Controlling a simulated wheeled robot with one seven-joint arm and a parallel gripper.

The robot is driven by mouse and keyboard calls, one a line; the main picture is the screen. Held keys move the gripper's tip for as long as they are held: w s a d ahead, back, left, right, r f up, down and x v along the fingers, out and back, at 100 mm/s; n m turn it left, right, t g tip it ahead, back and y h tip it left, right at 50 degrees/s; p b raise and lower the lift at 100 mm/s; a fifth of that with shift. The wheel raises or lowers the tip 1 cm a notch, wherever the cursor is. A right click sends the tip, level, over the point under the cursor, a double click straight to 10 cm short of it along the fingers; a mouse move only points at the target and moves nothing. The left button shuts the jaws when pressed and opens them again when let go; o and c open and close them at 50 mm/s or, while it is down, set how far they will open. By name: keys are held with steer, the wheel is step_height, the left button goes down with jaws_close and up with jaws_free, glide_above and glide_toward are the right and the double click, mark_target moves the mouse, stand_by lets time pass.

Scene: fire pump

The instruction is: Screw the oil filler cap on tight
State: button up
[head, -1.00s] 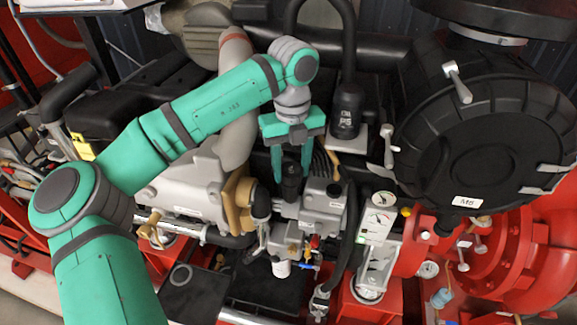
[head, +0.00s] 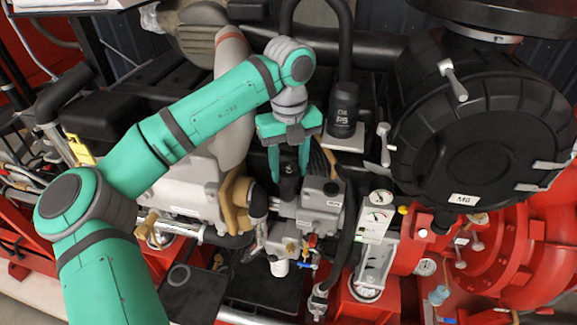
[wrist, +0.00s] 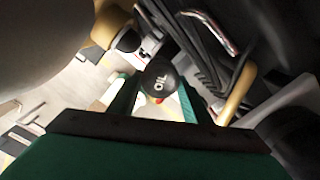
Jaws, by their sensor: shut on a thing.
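The oil filler cap (wrist: 160,82) is a dark round cap with white "OIL" lettering, seen from above in the wrist view. My gripper (wrist: 158,100) is shut on it, with one green finger on each side. In the head view my gripper (head: 289,172) points down over the engine, and the dark cap (head: 289,184) shows between its fingertips. The filler neck under the cap is mostly hidden, so I cannot tell how the cap is seated.
A black oil filter (head: 343,110) stands close at the right of my gripper. A grey engine box (head: 322,198) is at the lower right. A tan elbow (head: 238,198) is at the left. A large black round housing (head: 485,140) fills the right side.

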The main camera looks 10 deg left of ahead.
steer(key=shift+a, duration=0.1)
steer(key=shift+a+f, duration=0.1)
steer(key=shift+a, duration=0.1)
steer(key=shift+d, duration=0.1)
steer(key=shift+s+d, duration=0.1)
steer(key=shift+d, duration=0.05)
steer(key=shift+a, duration=0.3)
stand_by(0.4)
stand_by(0.4)
